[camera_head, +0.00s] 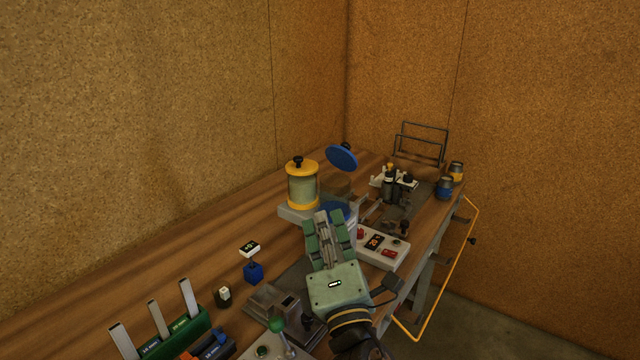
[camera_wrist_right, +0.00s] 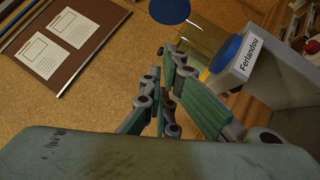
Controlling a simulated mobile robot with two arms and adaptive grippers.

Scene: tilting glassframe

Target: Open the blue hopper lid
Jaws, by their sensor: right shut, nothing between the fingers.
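The blue hopper lid (camera_head: 341,157) is a round blue disc with a dark knob, tilted and standing up above a clear hopper body (camera_head: 338,192). A blue ring (camera_head: 335,209) shows at the hopper's base, partly hidden by my gripper. In the right wrist view the lid (camera_wrist_right: 170,10) is at the top edge and the blue base ring (camera_wrist_right: 226,52) is to the right. My right gripper (camera_head: 323,216) is shut and empty, in front of the hopper and below the lid in the head view. My left gripper is not in view.
A yellow-lidded hopper (camera_head: 302,186) stands left of the blue one, its lid down. A control box (camera_head: 380,248) with buttons lies to the right. Dark machinery (camera_head: 395,187) and small jars (camera_head: 445,187) stand farther back.

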